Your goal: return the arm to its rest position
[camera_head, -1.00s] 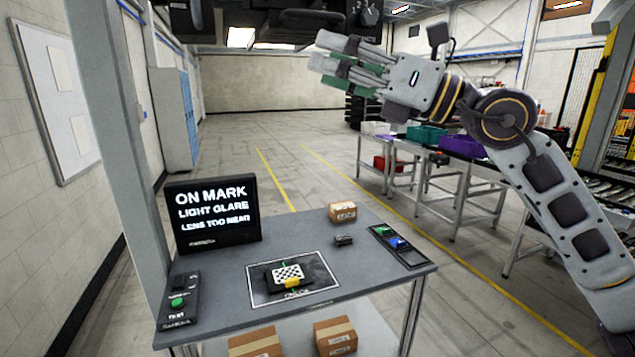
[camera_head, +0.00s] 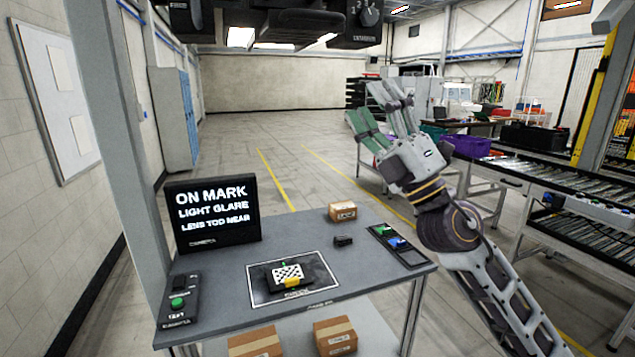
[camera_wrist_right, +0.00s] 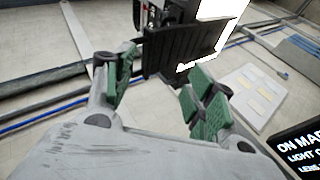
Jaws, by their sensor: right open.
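My right gripper (camera_head: 378,122) is in the air above and beyond the right side of the grey table (camera_head: 225,275). Its green-padded fingers point up and to the left, and they are open with nothing between them. In the right wrist view the fingers (camera_wrist_right: 158,92) also stand apart and empty, with a dark box-like fixture beyond them. My right arm comes up from the lower right corner and passes beside the table's right edge. My left gripper is in neither view.
The table holds a black screen (camera_head: 213,212) reading "ON MARK, LIGHT GLARE, LENS TOO NEAR", a checkered plate (camera_head: 289,273), a cardboard box (camera_head: 342,211) and a button box (camera_head: 178,300). A dark overhead unit (camera_head: 290,25) hangs above. A grey post (camera_head: 115,150) stands left.

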